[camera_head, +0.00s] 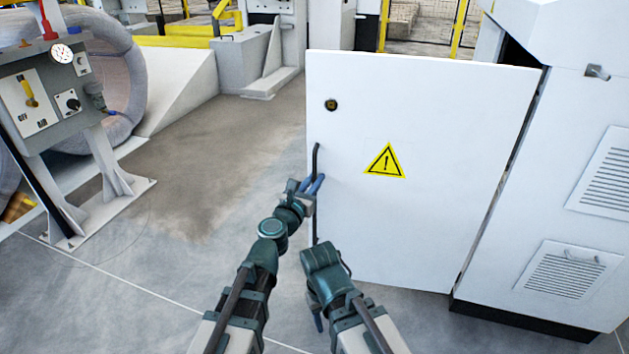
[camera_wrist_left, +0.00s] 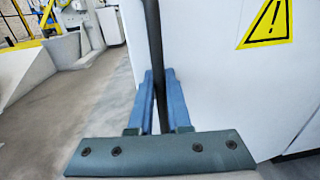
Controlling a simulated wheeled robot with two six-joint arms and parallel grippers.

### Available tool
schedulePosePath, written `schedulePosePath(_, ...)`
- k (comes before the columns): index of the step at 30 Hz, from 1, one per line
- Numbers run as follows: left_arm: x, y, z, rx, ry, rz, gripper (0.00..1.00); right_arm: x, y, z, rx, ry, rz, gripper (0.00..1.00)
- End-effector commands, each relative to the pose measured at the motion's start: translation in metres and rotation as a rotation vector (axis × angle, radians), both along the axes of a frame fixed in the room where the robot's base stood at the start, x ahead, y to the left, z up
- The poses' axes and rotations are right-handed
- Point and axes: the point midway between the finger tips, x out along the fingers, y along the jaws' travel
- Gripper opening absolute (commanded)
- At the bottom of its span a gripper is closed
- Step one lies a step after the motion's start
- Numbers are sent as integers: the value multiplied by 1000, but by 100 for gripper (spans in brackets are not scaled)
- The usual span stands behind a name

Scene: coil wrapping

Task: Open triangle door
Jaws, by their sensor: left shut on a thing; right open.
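The white door (camera_head: 425,230) carries a yellow warning triangle (camera_head: 385,161), which also shows in the left wrist view (camera_wrist_left: 268,24). The door stands out from the white cabinet (camera_head: 575,110), with a dark gap along its right side, and bare floor shows beyond its left edge. A black vertical bar handle (camera_head: 316,158) runs near that left edge. My left gripper (camera_head: 314,185) is shut on the handle; in the left wrist view its blue fingers (camera_wrist_left: 158,105) lie on both sides of the bar (camera_wrist_left: 154,50). My right gripper (camera_head: 318,322) is low, below the left one, open and partly hidden by its arm.
A grey control panel (camera_head: 45,95) with a gauge stands at the left, beside a large wrapped coil (camera_head: 120,75). Open concrete floor (camera_head: 195,190) lies between it and the door. Yellow rails and machine blocks stand at the back.

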Motion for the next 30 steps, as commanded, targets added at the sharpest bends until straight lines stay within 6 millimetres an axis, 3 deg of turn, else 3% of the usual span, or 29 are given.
schedulePosePath(3,1,2,0,0,0,4,0,0,0,0,0,0,0,50)
schedulePosePath(4,1,2,0,0,0,4,18,0,0,0,0,0,0,50)
schedulePosePath(6,0,1,0,0,0,4,28,0,0,0,0,0,0,50)
schedulePosePath(20,-5,3,0,0,0,1,28,0,0,0,0,0,0,50)
schedulePosePath(30,-39,21,0,0,0,0,28,0,0,0,0,0,0,50)
